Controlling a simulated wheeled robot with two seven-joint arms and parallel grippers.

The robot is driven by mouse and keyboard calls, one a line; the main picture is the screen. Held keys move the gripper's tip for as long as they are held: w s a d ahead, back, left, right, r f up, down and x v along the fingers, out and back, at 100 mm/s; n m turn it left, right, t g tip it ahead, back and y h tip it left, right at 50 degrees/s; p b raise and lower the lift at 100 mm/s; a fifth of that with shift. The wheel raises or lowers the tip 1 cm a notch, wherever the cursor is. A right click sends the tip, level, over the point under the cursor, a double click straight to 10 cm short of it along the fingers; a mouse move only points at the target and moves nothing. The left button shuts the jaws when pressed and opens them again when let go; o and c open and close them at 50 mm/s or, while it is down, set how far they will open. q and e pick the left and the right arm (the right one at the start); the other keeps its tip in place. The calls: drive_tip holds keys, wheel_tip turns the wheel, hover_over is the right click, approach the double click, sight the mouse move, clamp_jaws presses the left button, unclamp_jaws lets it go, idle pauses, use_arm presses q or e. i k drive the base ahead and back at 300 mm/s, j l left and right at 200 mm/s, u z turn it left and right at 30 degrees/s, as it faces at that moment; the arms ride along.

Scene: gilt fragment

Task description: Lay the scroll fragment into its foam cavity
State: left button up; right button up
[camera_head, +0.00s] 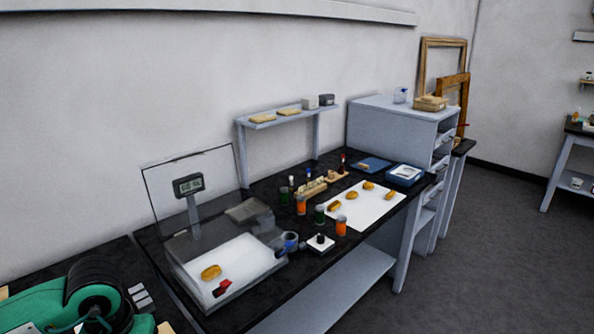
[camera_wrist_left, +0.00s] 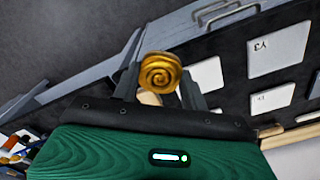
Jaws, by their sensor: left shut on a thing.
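My left gripper (camera_wrist_left: 160,88) is shut on a gold scroll fragment (camera_wrist_left: 158,71), whose spiral end faces the left wrist camera. A dark surface with pale square plates (camera_wrist_left: 279,50) lies beyond it; one plate is marked Y3. I cannot tell whether any foam cavity is among these. In the head view, only green and black parts of my arm show at the bottom left; the held fragment is not seen there. Another gold fragment (camera_head: 211,272) lies on the white floor of a clear-walled case. My right gripper is in neither view.
Several gold pieces lie on a white sheet (camera_head: 363,207) on the black bench. A grey drawer cabinet (camera_head: 395,137) stands at the far end. Open floor (camera_head: 500,240) lies to the right.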

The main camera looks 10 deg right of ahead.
sight(405, 174)
drive_tip(key=z, duration=1.05)
drive_tip(key=i+l, duration=0.2)
drive_tip(key=i, duration=0.95)
drive_tip(key=i+l+z, duration=0.1)
drive_tip(key=i, duration=1)
drive_tip(key=i+l, duration=0.15)
drive_tip(key=i, duration=1)
